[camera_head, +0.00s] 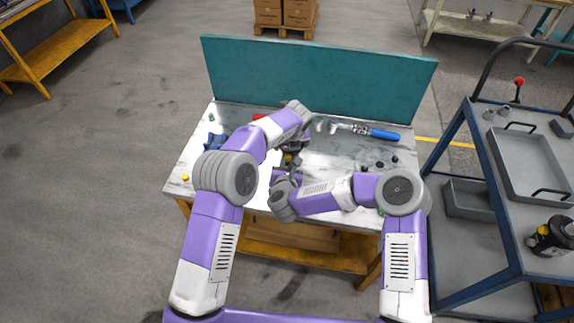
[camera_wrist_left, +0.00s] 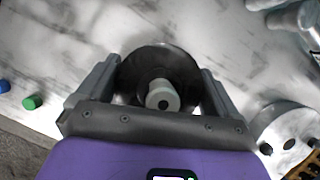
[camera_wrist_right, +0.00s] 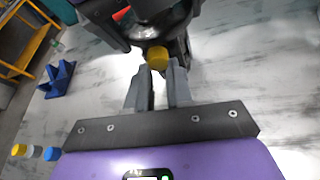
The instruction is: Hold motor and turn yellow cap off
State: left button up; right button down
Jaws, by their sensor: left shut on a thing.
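The motor is a dark round body with a pale shaft (camera_wrist_left: 162,95) at its centre in the left wrist view. My left gripper (camera_wrist_left: 158,68) is shut on its sides. In the head view the motor (camera_head: 291,148) is small and partly hidden by my arms. The yellow cap (camera_wrist_right: 157,57) shows under the dark motor in the right wrist view. My right gripper (camera_wrist_right: 158,72) has its fingers apart, with the cap at the gap between the tips. Whether they touch it is hard to tell. In the head view my right gripper (camera_head: 290,168) is beside the motor.
A blue stand (camera_wrist_right: 60,78) is at the left. Small green (camera_wrist_left: 32,102) and blue caps lie on the table. A cart (camera_head: 450,260) with another motor (camera_head: 552,238) stands right.

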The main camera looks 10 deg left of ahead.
jog(key=n+h, duration=0.2)
jog(key=n, duration=0.1)
jog(key=shift+a, duration=0.15)
jog(key=shift+n+h, duration=0.4)
jog(key=shift+n, duration=0.1)
jog(key=shift+s+n+h, duration=0.1)
jog(key=shift+n+h, duration=0.4)
jog(key=shift+n, duration=0.2)
jog(key=shift+n+t+h, duration=0.3)
jog(key=shift+n+h, duration=0.2)
jog(key=shift+n, duration=0.4)
